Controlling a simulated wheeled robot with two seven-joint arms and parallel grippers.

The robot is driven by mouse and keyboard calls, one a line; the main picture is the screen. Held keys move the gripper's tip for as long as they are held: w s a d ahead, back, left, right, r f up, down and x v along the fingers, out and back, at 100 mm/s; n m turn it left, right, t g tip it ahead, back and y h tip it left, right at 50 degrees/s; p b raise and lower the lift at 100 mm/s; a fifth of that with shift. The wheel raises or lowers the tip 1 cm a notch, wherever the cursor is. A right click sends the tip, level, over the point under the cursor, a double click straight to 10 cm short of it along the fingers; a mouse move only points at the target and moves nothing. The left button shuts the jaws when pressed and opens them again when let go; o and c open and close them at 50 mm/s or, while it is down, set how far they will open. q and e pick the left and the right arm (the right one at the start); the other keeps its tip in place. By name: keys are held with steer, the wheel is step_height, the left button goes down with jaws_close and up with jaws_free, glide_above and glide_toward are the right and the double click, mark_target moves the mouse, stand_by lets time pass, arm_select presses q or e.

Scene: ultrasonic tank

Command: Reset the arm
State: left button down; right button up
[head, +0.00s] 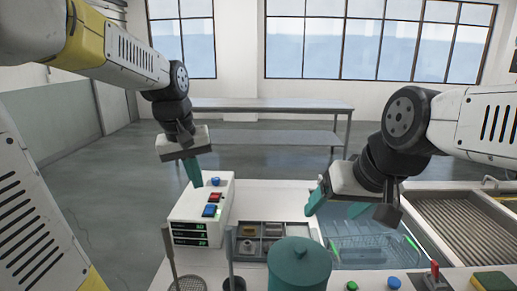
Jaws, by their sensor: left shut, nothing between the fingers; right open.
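My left gripper (193,172) is shut and empty. It hangs with its teal fingers pointing down, just above and behind the white control box (188,213). My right gripper (336,205) is open, with its teal fingers apart. It is over the ultrasonic tank (360,248), which has a clear bluish basin with green lit edges. I see nothing held between the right fingers. Both arms are bent and raised at the sides of the view.
A teal lidded pot (299,266) stands at the front middle. Behind it is a grey compartment tray (262,238) with small parts. A ribbed metal tray (455,225) lies at right. A red switch (434,273) and buttons line the front edge. A metal table (265,106) stands farther back.

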arm_select(q)
steer(key=s+d+m+t+h, duration=0.1)
steer(key=s+m+t, duration=0.2)
steer(key=s, duration=1)
steer(key=shift+d+r, duration=0.25)
stand_by(0.9)
